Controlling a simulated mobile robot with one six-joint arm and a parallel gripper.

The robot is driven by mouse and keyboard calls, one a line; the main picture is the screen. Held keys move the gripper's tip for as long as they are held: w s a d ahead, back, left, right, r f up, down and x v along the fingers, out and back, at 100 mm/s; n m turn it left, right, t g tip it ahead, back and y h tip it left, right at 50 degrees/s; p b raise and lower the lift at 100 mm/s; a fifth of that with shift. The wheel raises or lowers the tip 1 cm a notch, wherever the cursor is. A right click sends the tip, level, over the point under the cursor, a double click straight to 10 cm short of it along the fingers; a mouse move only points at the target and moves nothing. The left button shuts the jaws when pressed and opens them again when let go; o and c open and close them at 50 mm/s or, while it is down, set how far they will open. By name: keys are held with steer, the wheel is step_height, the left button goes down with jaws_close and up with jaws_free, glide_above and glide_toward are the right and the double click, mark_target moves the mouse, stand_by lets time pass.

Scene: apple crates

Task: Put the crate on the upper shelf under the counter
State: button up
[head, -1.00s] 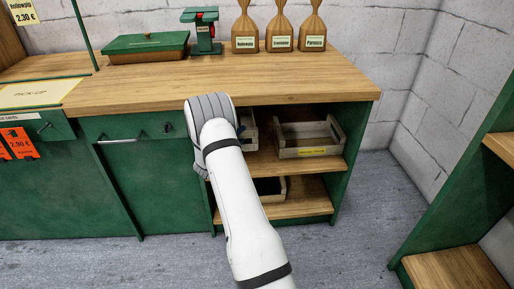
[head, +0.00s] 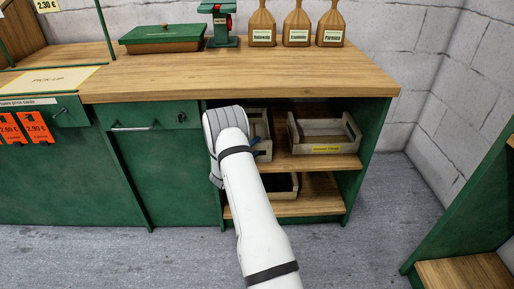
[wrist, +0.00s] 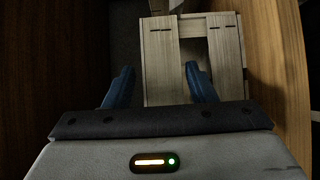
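A light wooden crate (head: 262,129) is on the left part of the upper shelf (head: 300,162) under the counter, partly hidden by my arm. A wooden crate, most likely the same one, shows in the wrist view (wrist: 158,60). My gripper (wrist: 160,85) has two blue fingers spread apart. The left finger is beside the crate and the right one overlaps it in the picture; I cannot tell whether either touches it. In the head view my arm hides most of the gripper, and a blue finger shows by the crate.
Another crate with a yellow label (head: 305,150) stands right of it on the upper shelf. A dark-inside crate (head: 294,184) is on the lower shelf (head: 312,208), partly behind my arm. The counter top (head: 300,75) overhangs the shelves. A green side panel (head: 368,150) closes the right.

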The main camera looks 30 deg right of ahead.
steer(key=shift+o, duration=0.6)
steer(key=shift+a, duration=0.1)
steer(key=p+v, duration=0.2)
steer(key=v, duration=1)
